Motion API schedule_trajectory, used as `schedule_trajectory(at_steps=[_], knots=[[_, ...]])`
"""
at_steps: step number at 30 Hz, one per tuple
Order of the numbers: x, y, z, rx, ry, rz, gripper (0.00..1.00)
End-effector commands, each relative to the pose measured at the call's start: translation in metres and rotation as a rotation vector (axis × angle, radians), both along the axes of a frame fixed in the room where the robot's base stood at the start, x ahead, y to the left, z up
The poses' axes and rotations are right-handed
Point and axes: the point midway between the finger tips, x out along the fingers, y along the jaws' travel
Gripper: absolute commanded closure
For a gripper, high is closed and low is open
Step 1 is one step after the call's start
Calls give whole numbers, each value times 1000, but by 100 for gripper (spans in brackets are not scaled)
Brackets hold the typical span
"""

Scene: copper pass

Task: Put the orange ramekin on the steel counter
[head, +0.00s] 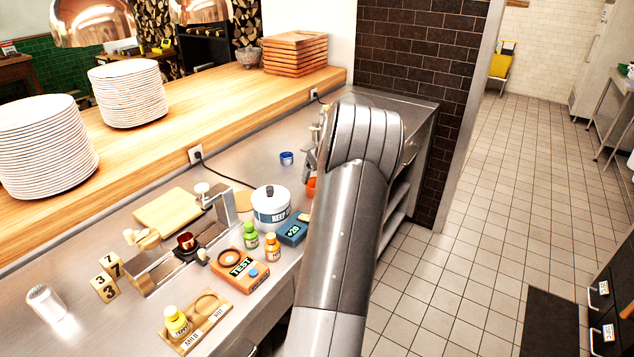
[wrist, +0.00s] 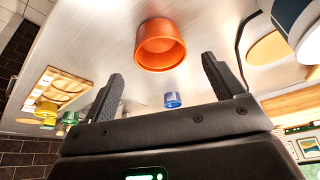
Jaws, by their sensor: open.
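The orange ramekin (wrist: 160,46) stands upright on the steel counter (wrist: 222,30), which appears inverted in the wrist view. In the head view only a sliver of the ramekin (head: 311,188) shows beside my arm, above the counter (head: 255,160). My gripper (wrist: 163,84) is open and empty. Its two black fingers are spread, and the ramekin lies ahead of the fingertips, roughly centred between them and apart from both. In the head view my arm hides most of the gripper.
A small blue ramekin (head: 286,158) stands farther back on the counter. The white lidded pot (head: 271,207), blue box (head: 293,229) and small bottles (head: 250,236) stand left of my arm. A wooden tray with coloured items (wrist: 58,90) lies left in the wrist view.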

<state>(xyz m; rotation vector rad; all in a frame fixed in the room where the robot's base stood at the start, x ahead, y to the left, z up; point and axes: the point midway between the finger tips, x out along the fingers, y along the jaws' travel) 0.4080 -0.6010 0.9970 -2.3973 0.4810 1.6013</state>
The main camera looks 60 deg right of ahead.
Motion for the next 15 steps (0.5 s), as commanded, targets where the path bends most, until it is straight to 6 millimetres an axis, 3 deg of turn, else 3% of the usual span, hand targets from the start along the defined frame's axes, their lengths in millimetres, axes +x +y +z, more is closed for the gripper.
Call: schedule_trajectory(at_steps=[6,15], knots=[[-15,6,38,-2,0,-2,14],[-21,9,54,0,0,0,14]])
